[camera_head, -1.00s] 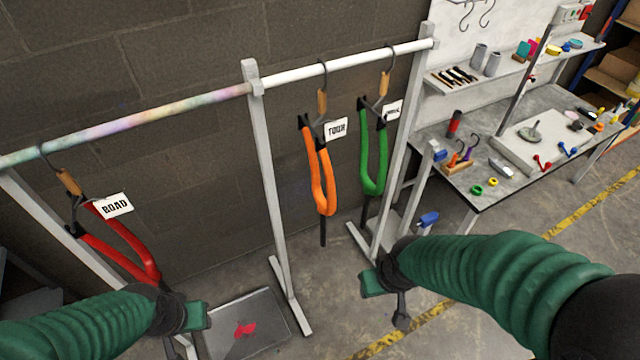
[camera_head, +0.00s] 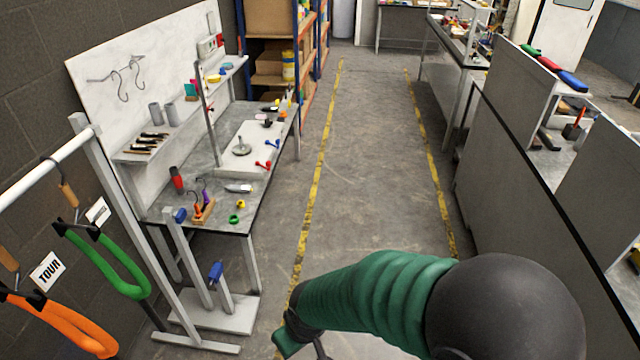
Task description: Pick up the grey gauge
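I cannot clearly make out a grey gauge. On the workbench (camera_head: 215,222) at left, a small grey round item with an upright stem (camera_head: 241,147) stands on a white board, and a small silver-grey item (camera_head: 238,188) lies nearer the front edge. Either is too small to identify. My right arm comes in from the lower right, and its gripper end (camera_head: 306,341) is at the bottom edge, below and in front of the bench, well apart from these items. Its fingers are mostly cut off. My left gripper is out of view.
A rail with an orange frame (camera_head: 65,325) and a green frame (camera_head: 115,268) stands at left. A clamp stand (camera_head: 216,312) is on the floor before the bench. A long counter (camera_head: 520,155) runs along the right. The yellow-lined aisle (camera_head: 370,170) between is clear.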

